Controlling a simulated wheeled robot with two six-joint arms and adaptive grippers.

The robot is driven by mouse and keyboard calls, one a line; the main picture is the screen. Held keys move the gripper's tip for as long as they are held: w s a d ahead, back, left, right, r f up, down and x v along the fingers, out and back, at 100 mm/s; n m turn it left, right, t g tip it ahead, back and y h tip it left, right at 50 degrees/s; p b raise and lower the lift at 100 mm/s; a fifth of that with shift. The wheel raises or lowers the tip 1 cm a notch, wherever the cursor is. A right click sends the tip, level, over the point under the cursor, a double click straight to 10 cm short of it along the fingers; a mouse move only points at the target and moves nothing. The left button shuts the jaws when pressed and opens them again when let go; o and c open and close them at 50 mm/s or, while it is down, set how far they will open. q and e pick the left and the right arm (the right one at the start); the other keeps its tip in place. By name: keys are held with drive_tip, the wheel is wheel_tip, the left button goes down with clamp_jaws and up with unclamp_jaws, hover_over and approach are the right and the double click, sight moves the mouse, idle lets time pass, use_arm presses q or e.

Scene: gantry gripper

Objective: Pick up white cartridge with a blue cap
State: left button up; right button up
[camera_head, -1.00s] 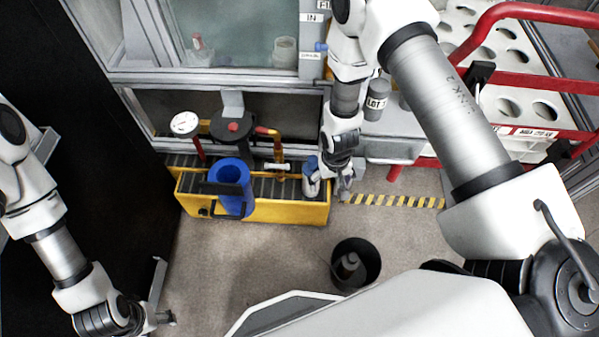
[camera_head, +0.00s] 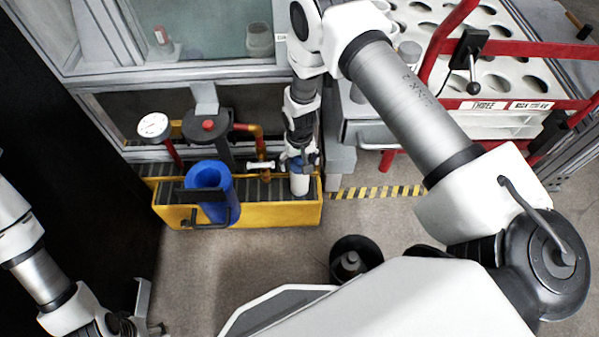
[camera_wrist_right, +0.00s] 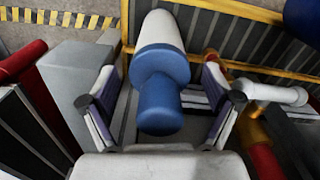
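The white cartridge with a blue cap (camera_head: 299,185) stands in the right end of the yellow tray (camera_head: 262,214). In the right wrist view the cartridge's white body (camera_wrist_right: 160,32) extends away beyond its blue cap (camera_wrist_right: 160,105). My right gripper (camera_head: 301,162) is over the cartridge's top and partly hides the cap in the head view. In the wrist view its two fingers (camera_wrist_right: 162,108) are apart, one on each side of the cap, with gaps visible on both sides. My left gripper (camera_head: 157,328) is at the bottom left edge, mostly cut off, far from the cartridge.
A blue cylindrical vessel (camera_head: 210,190) stands at the tray's left. A gauge (camera_head: 153,126), valve (camera_head: 208,127) and pipes rise behind it. A grey cabinet (camera_head: 376,134) and red-railed rack (camera_head: 510,105) are at the right. A black bin (camera_head: 368,243) stands on the open floor.

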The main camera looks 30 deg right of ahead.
drive_tip(key=c, duration=0.9)
drive_tip(key=shift+o, duration=0.2)
drive_tip(key=shift+r, duration=0.1)
